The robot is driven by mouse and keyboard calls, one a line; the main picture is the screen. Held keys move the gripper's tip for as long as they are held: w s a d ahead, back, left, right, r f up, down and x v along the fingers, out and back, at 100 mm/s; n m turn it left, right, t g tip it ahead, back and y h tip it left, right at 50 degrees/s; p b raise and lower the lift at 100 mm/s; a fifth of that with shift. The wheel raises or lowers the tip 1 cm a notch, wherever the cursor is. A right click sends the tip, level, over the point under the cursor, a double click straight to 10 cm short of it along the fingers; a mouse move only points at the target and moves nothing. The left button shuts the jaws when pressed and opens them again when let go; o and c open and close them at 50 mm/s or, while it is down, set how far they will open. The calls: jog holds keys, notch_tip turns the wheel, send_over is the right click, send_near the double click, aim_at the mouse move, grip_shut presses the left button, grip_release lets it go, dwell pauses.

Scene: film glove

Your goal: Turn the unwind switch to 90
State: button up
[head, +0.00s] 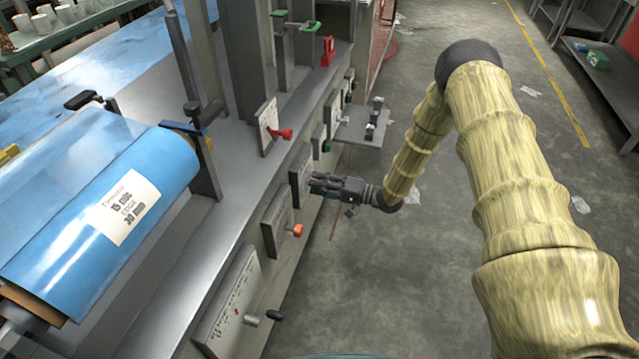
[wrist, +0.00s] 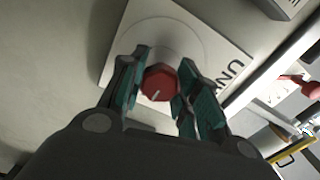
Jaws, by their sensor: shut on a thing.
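The unwind switch is a round red knob (wrist: 159,82) with a white mark on its face. In the wrist view it sits on a white plate (wrist: 225,50) whose lettering starts with "UN"; the rest is cut off. The mark lies near the knob's lower edge in that view. My gripper (wrist: 164,63) has its green-padded fingers on either side of the knob and is shut on it. In the head view my gripper (head: 313,184) reaches the dark panel plate (head: 301,168) on the machine's side, and hides the knob there.
An orange-red knob (head: 297,230) is on the panel nearer to me, and a black-tipped lever (head: 274,315) is nearer still. A red handle (head: 281,134) is above, and a small shelf (head: 358,136) juts out beyond my gripper. Floor (head: 400,270) to the right is mostly open.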

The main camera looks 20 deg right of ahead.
dwell(0.4)
jog(key=o, duration=1)
jog(key=v, duration=1.2)
